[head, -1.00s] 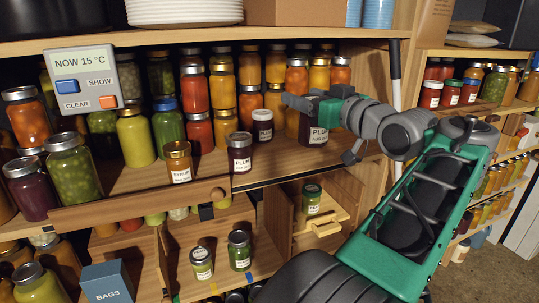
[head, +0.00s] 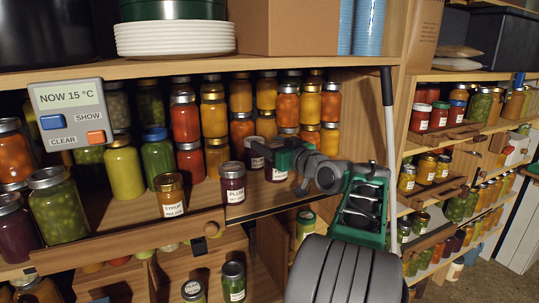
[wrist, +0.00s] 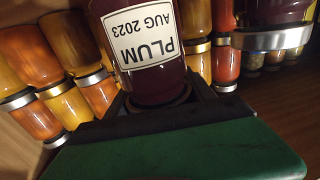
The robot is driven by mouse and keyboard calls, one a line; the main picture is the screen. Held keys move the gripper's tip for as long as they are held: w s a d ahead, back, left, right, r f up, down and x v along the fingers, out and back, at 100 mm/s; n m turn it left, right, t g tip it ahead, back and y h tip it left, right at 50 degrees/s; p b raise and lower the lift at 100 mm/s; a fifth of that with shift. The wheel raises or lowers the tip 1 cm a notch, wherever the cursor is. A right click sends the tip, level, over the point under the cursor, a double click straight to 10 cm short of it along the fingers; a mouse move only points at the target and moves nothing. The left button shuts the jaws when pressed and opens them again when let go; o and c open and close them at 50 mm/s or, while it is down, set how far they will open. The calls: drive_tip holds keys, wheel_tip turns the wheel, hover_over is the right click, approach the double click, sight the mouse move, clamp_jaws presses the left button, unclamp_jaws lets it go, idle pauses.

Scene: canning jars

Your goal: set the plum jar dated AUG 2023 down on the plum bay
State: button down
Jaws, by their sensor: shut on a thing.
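The plum jar dated AUG 2023 (wrist: 150,60) is dark, with a white label that reads upside down in the wrist view. My gripper (wrist: 155,100) is shut on it there. In the head view my gripper (head: 286,155) holds the jar (head: 277,174) low at the right part of the wide shelf, its label facing out. I cannot tell whether its base touches the shelf. Another plum jar (head: 232,184) stands at the shelf front, left of my gripper. A dark jar with a pale lid (head: 256,153) stands between them, just behind. No plum bay marking is readable.
A syrup jar (head: 170,195) stands at the shelf front, left of the plum jar. Rows of orange and red jars (head: 213,118) fill the back. A temperature display (head: 68,112) is at left. The upper shelf carries plates (head: 175,38).

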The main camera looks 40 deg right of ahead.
drive_tip(key=shift+w+d+f, duration=0.1)
drive_tip(key=shift+f, duration=1.45)
drive_tip(key=shift+f, duration=0.2)
drive_tip(key=shift+c, duration=1.8)
unclamp_jaws()
drive_tip(key=shift+r, duration=0.25)
drive_tip(key=s+a+b, duration=0.1)
drive_tip(key=s+b, duration=0.1)
drive_tip(key=s, duration=1)
drive_tip(key=shift+f, duration=0.15)
